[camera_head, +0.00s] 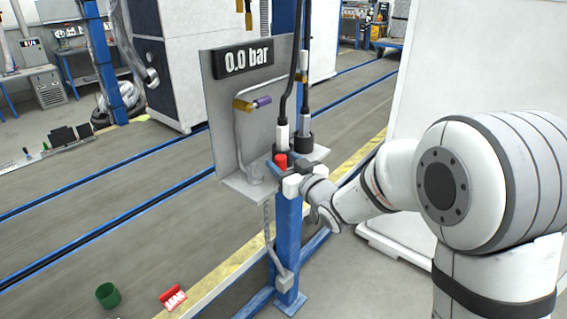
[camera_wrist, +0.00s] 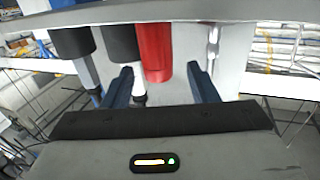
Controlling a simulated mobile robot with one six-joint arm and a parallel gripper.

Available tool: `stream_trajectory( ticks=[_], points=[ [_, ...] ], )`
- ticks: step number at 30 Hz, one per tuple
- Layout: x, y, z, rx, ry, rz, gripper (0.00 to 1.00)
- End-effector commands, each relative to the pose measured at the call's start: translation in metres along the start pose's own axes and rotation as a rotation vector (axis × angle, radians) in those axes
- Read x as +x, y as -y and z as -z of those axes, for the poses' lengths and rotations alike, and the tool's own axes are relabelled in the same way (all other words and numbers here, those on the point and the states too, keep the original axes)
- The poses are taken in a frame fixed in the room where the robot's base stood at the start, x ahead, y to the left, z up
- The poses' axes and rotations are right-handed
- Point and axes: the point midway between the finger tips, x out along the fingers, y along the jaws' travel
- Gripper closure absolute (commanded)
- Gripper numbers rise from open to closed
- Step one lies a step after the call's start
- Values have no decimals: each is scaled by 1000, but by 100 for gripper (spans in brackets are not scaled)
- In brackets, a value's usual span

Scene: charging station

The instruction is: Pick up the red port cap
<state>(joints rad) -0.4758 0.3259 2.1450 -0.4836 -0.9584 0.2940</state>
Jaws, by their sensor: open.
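The red port cap (camera_head: 281,160) is a small red cylinder at the station's shelf, by the blue post. In the wrist view the red cap (camera_wrist: 154,52) lies between the two finger lines of my gripper (camera_wrist: 161,80), nearer the left finger. My gripper (camera_head: 276,172) is open, with its blue fingers reaching to the cap's two sides in the head view. Whether either finger touches the cap I cannot tell.
A white-and-black connector (camera_head: 282,136) and another black one (camera_head: 303,143) stand close behind the cap. A grey panel (camera_head: 226,110) with a "0.0 bar" display (camera_head: 243,60) rises at the left. A green cup (camera_head: 108,295) and a red "LEAK" sign (camera_head: 173,297) are on the floor.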

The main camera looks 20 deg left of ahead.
Motion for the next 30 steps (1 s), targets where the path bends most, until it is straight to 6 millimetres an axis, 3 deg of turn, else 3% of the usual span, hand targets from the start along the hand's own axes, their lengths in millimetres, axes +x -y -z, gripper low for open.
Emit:
stream_trajectory(
  ticks=[9, 27, 30],
  points=[
    [7, 0, 0, -1, 0, -1, 47],
    [6, -1, 0, -1, 0, -2, 95],
    [6, -1, 0, -1, 0, -2, 95]
  ],
)
